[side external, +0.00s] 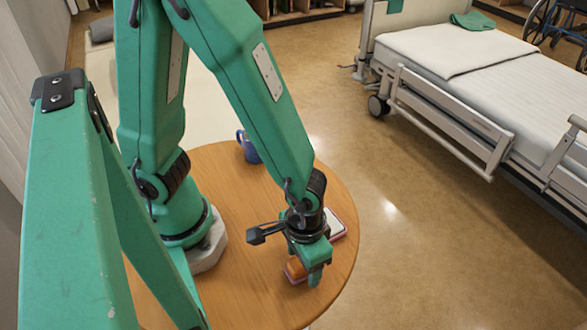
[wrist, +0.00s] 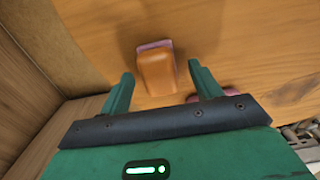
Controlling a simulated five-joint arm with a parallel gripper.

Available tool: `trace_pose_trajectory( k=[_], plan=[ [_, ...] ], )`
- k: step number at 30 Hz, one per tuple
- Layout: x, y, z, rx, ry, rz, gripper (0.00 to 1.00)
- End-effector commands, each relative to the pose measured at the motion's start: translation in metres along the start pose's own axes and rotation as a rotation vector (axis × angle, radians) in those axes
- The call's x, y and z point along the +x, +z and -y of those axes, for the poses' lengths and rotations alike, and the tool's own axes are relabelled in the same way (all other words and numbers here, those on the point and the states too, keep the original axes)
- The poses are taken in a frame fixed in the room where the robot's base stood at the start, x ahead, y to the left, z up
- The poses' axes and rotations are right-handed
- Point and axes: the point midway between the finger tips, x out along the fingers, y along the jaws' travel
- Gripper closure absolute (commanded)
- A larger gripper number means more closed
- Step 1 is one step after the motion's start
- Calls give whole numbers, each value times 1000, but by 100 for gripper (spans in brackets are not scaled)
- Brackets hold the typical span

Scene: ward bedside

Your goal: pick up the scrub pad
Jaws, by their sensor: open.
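The scrub pad (wrist: 157,75) looks like an orange-brown block with a pink layer showing along its far edge, lying on the wooden table. In the side external view the scrub pad (side external: 295,268) is partly hidden behind my gripper (side external: 315,272). In the wrist view my gripper (wrist: 161,70) is open, with one finger on each side of the pad. A gap shows between the pad and each finger, so nothing is held. The near end of the pad reaches toward the gripper's dark front edge.
A flat white thing with a pink rim (side external: 338,223) lies beside my gripper, partly hidden by it. A blue mug (side external: 248,147) stands at the far side of the round wooden table (side external: 245,215). The table edge is close by. A bed (side external: 475,75) stands beyond, across clear floor.

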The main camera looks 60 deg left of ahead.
Motion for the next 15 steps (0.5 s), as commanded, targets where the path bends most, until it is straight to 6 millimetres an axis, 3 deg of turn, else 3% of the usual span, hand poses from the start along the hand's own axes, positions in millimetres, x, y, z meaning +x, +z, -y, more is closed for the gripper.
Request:
trace_pose_trajectory(
  k=[15],
  plan=[
    [8, 0, 0, 0, 0, 0, 36]
  ],
)
